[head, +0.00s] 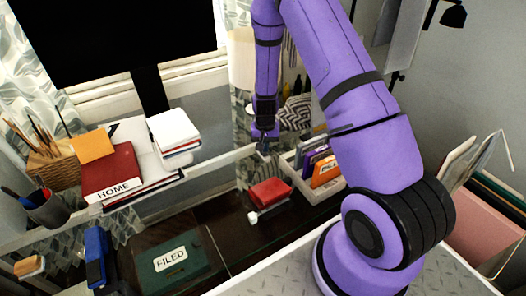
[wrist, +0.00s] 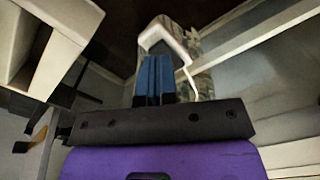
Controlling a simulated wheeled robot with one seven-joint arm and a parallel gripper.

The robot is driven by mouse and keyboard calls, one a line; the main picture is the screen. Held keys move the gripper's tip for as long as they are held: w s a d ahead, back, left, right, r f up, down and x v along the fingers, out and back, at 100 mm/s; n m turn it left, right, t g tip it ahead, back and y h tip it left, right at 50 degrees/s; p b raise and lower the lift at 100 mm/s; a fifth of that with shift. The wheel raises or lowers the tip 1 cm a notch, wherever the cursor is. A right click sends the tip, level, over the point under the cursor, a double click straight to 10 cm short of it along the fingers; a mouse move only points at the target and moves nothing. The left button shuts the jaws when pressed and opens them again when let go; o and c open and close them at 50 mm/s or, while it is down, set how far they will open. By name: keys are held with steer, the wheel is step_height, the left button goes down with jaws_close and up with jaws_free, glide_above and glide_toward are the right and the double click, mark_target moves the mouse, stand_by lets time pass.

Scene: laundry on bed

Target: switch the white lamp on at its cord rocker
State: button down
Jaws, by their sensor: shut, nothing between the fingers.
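A pale cream shape that looks like the shade of the white lamp (head: 241,62) stands at the back of the desk in the head view, partly behind my arm. Its base and cord are hidden or too small to make out, and I cannot pick out the rocker for certain. My gripper (head: 264,146) points down over the back part of the desk, below the shade. It is shut and empty. In the wrist view its blue fingers (wrist: 154,80) are together, and a bent white piece (wrist: 172,42) shows just beyond them; I cannot tell what it is or whether they touch.
A pale organizer (head: 336,186) with upright cards and a red box (head: 270,191) lie near my gripper. Red books (head: 110,172), white books (head: 173,130) and a pencil basket (head: 50,165) are left. A green FILED box (head: 172,262) is in front. A monitor (head: 110,40) stands behind.

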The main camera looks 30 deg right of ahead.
steer(key=shift+r, duration=2.65)
steer(key=shift+r, duration=0.35)
steer(key=s+a+r+n+t, duration=0.1)
steer(key=s+a+r, duration=0.15)
steer(key=r, duration=0.65)
steer(key=s+a+r+n+t, duration=0.1)
steer(key=s+r, duration=0.2)
steer(key=r, duration=0.6)
steer(key=s+a+r+n+t, duration=0.1)
steer(key=s+a+r, duration=0.15)
steer(key=r, duration=0.55)
steer(key=s+a+r+n+t, duration=0.1)
steer(key=s+r, duration=0.5)
steer(key=s, duration=0.5)
steer(key=s+r+n+t, duration=0.1)
steer(key=s+r+n, duration=0.1)
steer(key=s+r, duration=0.5)
steer(key=s, duration=0.3)
steer(key=shift+s+a, duration=0.35)
steer(key=shift+a, duration=0.05)
steer(key=shift+w, duration=0.15)
